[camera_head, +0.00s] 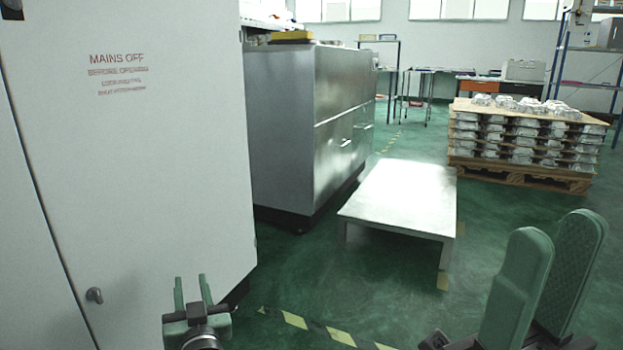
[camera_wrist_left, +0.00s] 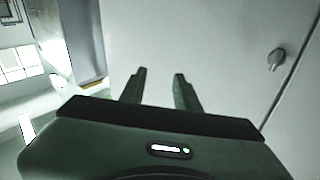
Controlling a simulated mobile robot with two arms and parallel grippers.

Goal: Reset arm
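My left gripper (camera_head: 192,290) is low in the head view, in front of the white cabinet. Its two green fingers stand apart with nothing between them. The left wrist view also shows these fingers (camera_wrist_left: 161,75), apart and empty, against a pale panel. My right gripper (camera_head: 568,235) is large at the lower right of the head view. Its two green padded fingers point up, with a narrow gap near their tips and nothing seen between them. The lower part of the right gripper is cut off by the frame edge.
A white cabinet (camera_head: 150,190) with a knob fills the left side, close to my left gripper. Behind it stands a metal cabinet (camera_head: 285,130). A low metal table (camera_head: 402,195) is ahead. A pallet (camera_head: 520,177) of stacked castings stands at the back right. Green floor between is clear.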

